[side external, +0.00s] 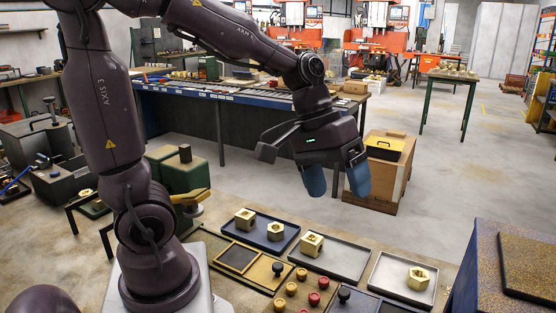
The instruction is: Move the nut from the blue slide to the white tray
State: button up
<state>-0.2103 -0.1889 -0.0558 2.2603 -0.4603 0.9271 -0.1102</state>
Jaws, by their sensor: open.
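A dark blue tray (258,242), the only blue holder near the brass parts, carries a hexagonal brass nut (276,231) and a blockier brass piece with a hole (245,218). To its right, a pale grey-white tray (344,262) holds a square brass block with a hole (312,244). Farther right, another pale tray (391,272) holds a hexagonal brass nut (418,279). I cannot tell which pale tray is the white one. My gripper (337,182) is open and empty, its blue fingers apart and pointing down above the trays, touching nothing.
Red and brass knobs (302,286) and black knobs stand in front of the trays. A wooden framed panel (238,257) lies at the left. A speckled dark box (505,265) stands at the right edge. A wooden cabinet (385,185) is behind my gripper.

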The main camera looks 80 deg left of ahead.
jog(key=s+a+r+m+t+y, duration=0.1)
jog(key=s+r+m+t+y, duration=0.1)
jog(key=s+m, duration=0.4)
jog(key=shift+s+a+r+t+y, duration=0.4)
jog(key=shift+s+r+y, duration=0.45)
jog(key=shift+s, duration=0.55)
jog(key=shift+r, duration=0.1)
